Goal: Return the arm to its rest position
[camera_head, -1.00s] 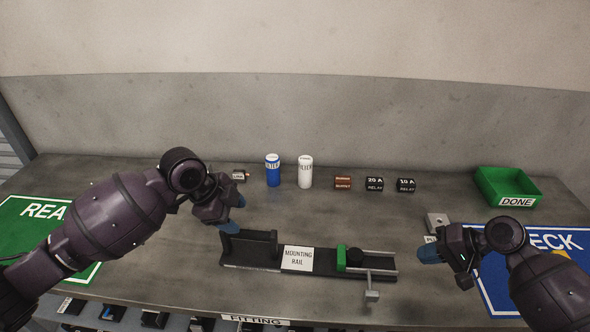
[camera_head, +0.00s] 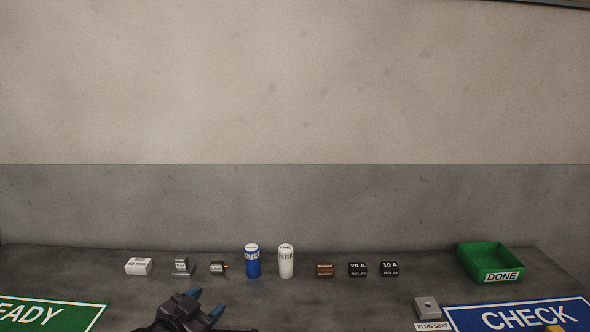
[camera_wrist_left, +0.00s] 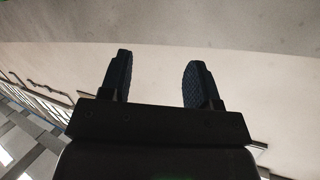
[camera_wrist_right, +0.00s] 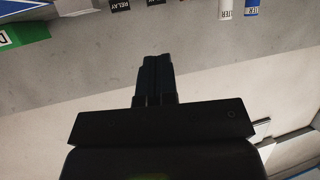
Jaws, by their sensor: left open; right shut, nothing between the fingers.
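My left gripper (camera_head: 207,301) shows at the bottom of the head view, its blue fingertips pointing up and to the right over the bench. In the left wrist view its fingers (camera_wrist_left: 160,80) are apart with nothing between them, facing a plain wall. My right gripper is out of the head view. In the right wrist view its fingers (camera_wrist_right: 157,75) are pressed together and hold nothing. Beyond them lies bare bench surface, with the relays and filters at the picture's top edge.
A row along the bench back holds a white box (camera_head: 138,266), a blue filter (camera_head: 252,262), a white filter (camera_head: 286,262), a brown block (camera_head: 324,270) and two relays (camera_head: 358,269). The green DONE tray (camera_head: 488,277), CHECK mat (camera_head: 480,319) and READY mat (camera_head: 75,318) flank them.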

